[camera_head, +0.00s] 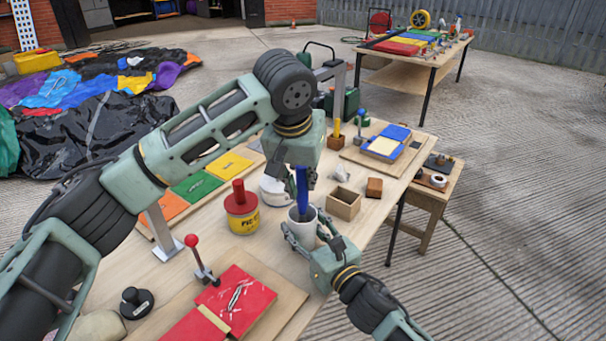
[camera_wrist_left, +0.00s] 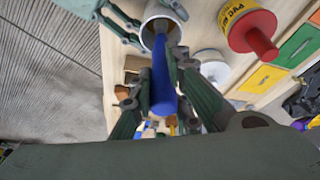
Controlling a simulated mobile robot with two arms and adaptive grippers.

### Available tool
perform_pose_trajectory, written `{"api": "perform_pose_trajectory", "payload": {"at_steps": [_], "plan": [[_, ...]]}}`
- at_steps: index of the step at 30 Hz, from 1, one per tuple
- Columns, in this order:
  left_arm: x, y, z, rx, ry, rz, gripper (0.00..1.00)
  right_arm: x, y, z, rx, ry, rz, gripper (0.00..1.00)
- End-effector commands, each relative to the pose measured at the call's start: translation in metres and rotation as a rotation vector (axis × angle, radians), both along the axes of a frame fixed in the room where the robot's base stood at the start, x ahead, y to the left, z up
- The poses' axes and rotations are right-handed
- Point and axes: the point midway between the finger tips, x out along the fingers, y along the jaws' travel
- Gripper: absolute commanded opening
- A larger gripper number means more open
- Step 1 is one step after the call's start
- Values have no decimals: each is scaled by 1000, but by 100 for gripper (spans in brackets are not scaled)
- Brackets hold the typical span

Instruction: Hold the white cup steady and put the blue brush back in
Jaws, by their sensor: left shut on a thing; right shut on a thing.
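The white cup (camera_head: 303,232) stands near the table's right edge, upright. My right gripper (camera_head: 312,236) is shut on it, with fingers on either side of its wall. The blue brush (camera_head: 302,187) is upright above the cup, its blue handle up and its dark lower end at the cup's mouth. My left gripper (camera_head: 302,174) is shut on the upper handle from above. In the left wrist view, the blue handle (camera_wrist_left: 162,80) runs between my left fingers, and its dark end overlaps the cup's opening (camera_wrist_left: 160,22); how deep it reaches is hidden.
A small open wooden box (camera_head: 344,205) stands right of the cup. A red-lidded yellow can (camera_head: 241,212) and a white round container (camera_head: 272,191) stand to its left. A red-knobbed lever (camera_head: 198,257) and red sheets (camera_head: 238,300) are at the front.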

Motion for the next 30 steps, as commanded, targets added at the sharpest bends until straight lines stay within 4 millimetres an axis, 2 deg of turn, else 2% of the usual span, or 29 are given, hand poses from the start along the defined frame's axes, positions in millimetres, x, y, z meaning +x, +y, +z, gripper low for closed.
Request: {"api": "perform_pose_trajectory", "payload": {"at_steps": [10, 11, 19, 30], "plan": [[0, 0, -1, -1, -1, 1, 0, 0, 0, -1, 0, 2, 0, 17], [0, 0, -1, -1, -1, 1, 16, 0, 0, -1, 0, 2, 0, 17], [0, 0, -1, 0, 0, 1, 39, 0, 0, -1, 0, 2, 0, 17], [-1, 0, 3, 0, -1, 0, 40, 0, 0, -1, 0, 2, 0, 17]]}}
